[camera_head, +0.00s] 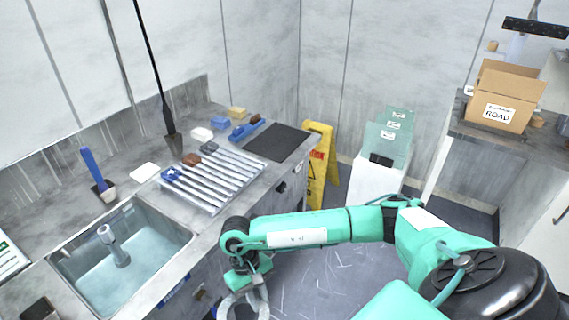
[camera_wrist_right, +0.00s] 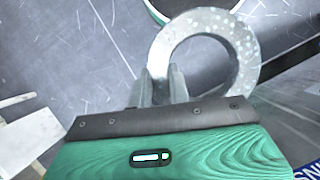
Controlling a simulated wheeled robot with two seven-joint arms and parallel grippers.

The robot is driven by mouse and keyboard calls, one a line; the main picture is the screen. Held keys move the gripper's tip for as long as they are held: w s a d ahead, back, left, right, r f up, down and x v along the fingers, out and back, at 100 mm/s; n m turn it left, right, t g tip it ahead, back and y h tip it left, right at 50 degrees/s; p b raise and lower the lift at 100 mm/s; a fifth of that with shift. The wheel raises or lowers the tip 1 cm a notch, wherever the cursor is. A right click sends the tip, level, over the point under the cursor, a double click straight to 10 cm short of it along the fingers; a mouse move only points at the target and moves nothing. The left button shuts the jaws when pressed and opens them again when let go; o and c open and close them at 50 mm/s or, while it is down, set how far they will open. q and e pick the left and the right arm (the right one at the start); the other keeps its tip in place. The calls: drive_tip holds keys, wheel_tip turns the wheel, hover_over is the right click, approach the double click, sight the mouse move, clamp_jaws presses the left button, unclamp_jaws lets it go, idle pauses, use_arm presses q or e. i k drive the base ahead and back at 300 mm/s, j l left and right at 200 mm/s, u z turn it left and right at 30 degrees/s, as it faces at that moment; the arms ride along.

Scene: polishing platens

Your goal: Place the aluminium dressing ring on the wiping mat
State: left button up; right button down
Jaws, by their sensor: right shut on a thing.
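The aluminium dressing ring (camera_wrist_right: 244,52), pale grey and speckled, is held at its near-left rim by my right gripper (camera_wrist_right: 162,82). In the head view the ring (camera_head: 228,302) shows at the bottom edge, partly cut off, below my right gripper (camera_head: 244,282). The gripper is shut on it, in front of the counter and over the floor. The wiping mat looks to be the dark grey mat (camera_head: 276,142) lying flat at the far right end of the counter, bare and well away from the ring. My left gripper is not in view.
A ribbed metal rack (camera_head: 212,180) lies between the sink (camera_head: 125,255) and the mat. A blue-handled tool (camera_head: 246,129) lies just left of the mat. A yellow floor sign (camera_head: 320,165) stands beyond the counter end. A cardboard box (camera_head: 505,92) sits at right.

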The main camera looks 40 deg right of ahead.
sight(279, 140)
drive_tip(key=i+l, duration=0.15)
drive_tip(key=l, duration=0.25)
drive_tip(key=i+l, duration=0.1)
drive_tip(key=l, duration=0.3)
drive_tip(key=i+l, duration=0.15)
drive_tip(key=l, duration=0.3)
drive_tip(key=i+l, duration=0.1)
drive_tip(key=l, duration=0.3)
drive_tip(key=i+l, duration=0.15)
drive_tip(key=l, duration=0.25)
drive_tip(key=i+l, duration=0.15)
drive_tip(key=l, duration=0.25)
drive_tip(key=i+l, duration=0.1)
drive_tip(key=l, duration=0.3)
drive_tip(key=i+l, duration=0.15)
drive_tip(key=l, duration=0.3)
drive_tip(key=u, duration=0.05)
